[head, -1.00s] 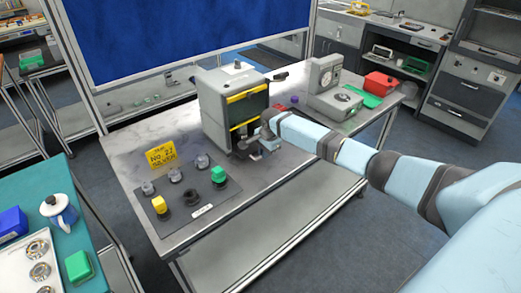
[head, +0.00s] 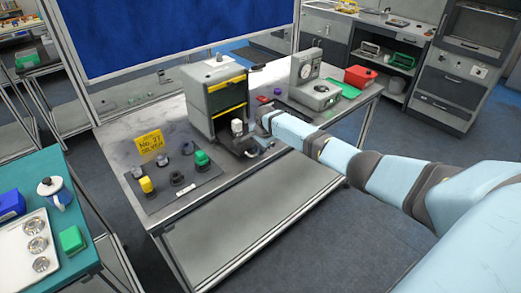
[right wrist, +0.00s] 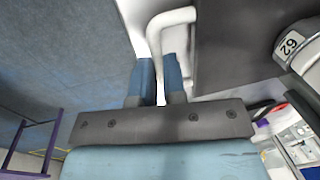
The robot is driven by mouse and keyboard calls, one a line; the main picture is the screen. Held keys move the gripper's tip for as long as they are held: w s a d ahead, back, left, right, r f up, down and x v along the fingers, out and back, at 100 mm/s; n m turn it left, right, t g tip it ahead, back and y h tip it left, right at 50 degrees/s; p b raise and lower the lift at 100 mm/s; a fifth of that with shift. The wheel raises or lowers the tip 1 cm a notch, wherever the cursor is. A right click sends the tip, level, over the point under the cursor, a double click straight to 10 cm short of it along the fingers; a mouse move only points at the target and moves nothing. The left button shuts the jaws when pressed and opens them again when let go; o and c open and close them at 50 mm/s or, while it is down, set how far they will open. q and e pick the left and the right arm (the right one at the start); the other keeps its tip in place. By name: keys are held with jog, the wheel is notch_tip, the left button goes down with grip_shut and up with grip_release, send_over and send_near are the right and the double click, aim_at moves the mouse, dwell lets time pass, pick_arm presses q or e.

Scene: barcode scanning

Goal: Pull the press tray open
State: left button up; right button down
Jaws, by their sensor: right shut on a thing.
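The press (head: 215,98) is a grey box with yellow-edged front openings, standing on the metal table. Its dark tray (head: 228,143) sticks out at the lower front, with a pale cylinder (head: 237,127) upright on it. In the right wrist view the tray (right wrist: 235,45) shows as a dark surface with a pale bent handle (right wrist: 172,17) on its edge. My right gripper (head: 255,149) is at the tray's front. Its blue fingers (right wrist: 160,78) are shut on the handle. The cylinder's numbered top (right wrist: 293,44) shows there too. My left gripper is not in view.
A grey panel (head: 160,198) with several coloured and grey pieces lies left of the press, beside a yellow sign (head: 150,142). A dial gauge stand (head: 312,80) and a red box (head: 361,76) stand to the right. Open floor (head: 345,235) lies before the table.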

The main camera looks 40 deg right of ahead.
jog(key=shift+w+d, duration=0.1)
jog(key=shift+w, duration=0.05)
jog(key=c, duration=1.2)
grip_release()
jog(key=shift+r, duration=0.1)
jog(key=s+r, duration=0.1)
jog(key=r, duration=0.8)
jog(key=s+r, duration=0.1)
jog(key=r, duration=0.3)
jog(key=shift+s+d+r+b, duration=0.1)
jog(key=shift+s+r+b, duration=0.2)
jog(key=shift+b, duration=0.1)
